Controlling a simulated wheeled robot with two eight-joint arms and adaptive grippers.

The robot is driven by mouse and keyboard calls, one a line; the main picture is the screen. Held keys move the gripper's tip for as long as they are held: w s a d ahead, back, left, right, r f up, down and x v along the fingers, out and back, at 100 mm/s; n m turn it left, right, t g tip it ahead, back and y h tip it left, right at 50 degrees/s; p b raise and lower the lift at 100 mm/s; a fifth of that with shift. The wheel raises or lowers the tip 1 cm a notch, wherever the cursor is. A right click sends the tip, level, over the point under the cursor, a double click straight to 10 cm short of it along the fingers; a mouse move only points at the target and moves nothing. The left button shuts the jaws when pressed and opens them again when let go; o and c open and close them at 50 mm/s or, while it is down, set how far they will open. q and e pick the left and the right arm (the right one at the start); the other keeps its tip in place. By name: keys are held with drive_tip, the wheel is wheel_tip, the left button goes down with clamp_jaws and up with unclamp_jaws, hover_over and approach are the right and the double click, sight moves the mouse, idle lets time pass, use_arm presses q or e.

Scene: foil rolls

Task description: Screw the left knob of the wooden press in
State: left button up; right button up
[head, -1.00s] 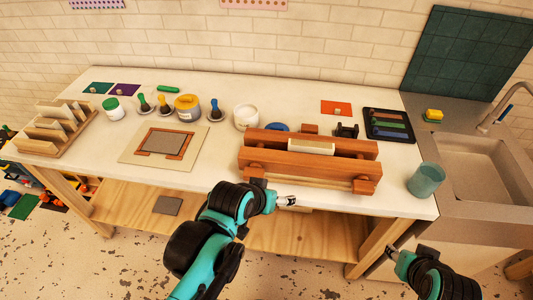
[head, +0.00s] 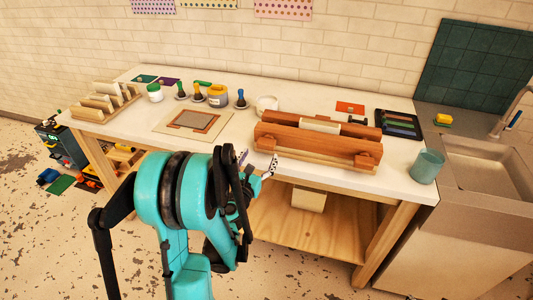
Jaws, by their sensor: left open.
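The wooden press (head: 318,144) lies along the front edge of the white table, with a pale block between its two reddish-brown beams. Its left knob (head: 268,142) is on the near beam's left end, and its right knob (head: 366,158) is on the right end. My left gripper (head: 259,163) is open and empty, just in front of and below the left knob, around the table's front edge. I cannot tell from this view whether a finger touches the press. My right gripper is out of view.
A teal cup (head: 427,166) stands right of the press, beside the sink (head: 480,165). A framed mat (head: 193,121), several jars and a wooden rack (head: 103,100) are to the left. A pale block (head: 309,198) shows under the tabletop.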

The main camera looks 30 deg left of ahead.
sight(265, 146)
use_arm(q)
drive_tip(key=x, duration=0.7)
drive_tip(key=shift+w, duration=0.4)
drive_tip(key=c, duration=1.2)
